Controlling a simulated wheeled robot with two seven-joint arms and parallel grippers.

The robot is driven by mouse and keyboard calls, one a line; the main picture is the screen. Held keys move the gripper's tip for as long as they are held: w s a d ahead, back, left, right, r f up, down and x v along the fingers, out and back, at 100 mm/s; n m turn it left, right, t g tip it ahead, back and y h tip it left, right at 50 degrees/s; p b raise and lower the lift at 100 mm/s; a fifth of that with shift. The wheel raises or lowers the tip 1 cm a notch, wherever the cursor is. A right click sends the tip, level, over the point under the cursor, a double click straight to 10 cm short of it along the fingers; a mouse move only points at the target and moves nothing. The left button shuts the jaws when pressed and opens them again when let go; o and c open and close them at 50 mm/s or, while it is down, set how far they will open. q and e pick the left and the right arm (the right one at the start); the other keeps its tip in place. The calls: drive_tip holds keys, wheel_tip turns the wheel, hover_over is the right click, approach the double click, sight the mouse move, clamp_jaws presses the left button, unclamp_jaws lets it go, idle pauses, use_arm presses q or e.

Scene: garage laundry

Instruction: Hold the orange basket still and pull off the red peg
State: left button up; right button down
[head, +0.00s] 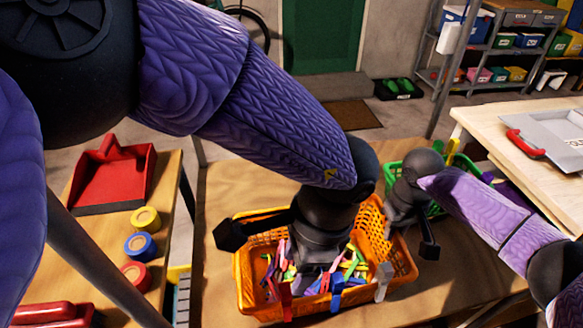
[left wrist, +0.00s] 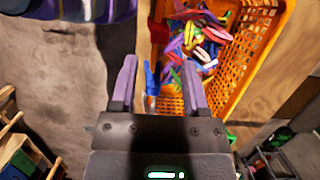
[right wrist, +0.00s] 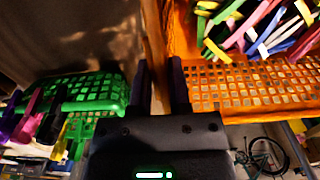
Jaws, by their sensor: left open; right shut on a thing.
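The orange basket (head: 250,297) stands on the wooden table, holding several loose coloured pegs. The red peg (head: 285,300) is clipped on its front rim, left of a blue peg (head: 336,292) and a pale peg (head: 383,282). In the left wrist view, the red peg (left wrist: 160,32) lies beyond the fingertips and the blue peg (left wrist: 151,80) shows between the fingers. My left gripper (left wrist: 159,62) is open and empty above the front rim; its fingers are mostly hidden in the head view. My right gripper (right wrist: 162,65) is shut on the orange basket's right-hand rim.
A green basket (head: 465,165) with pegs stands close behind my right gripper. A side table at left holds a red dustpan (head: 112,170) and coloured rolls (head: 141,246). A pale workbench (head: 490,125) is at right. Bare table lies left of the basket.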

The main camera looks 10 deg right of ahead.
sight(287, 287)
use_arm(q)
drive_tip(key=x, duration=0.7)
drive_tip(key=shift+f, duration=0.1)
clamp_jaws()
drive_tip(key=shift+r, duration=4.3)
use_arm(e)
drive_tip(key=shift+c, duration=2.4)
unclamp_jaws()
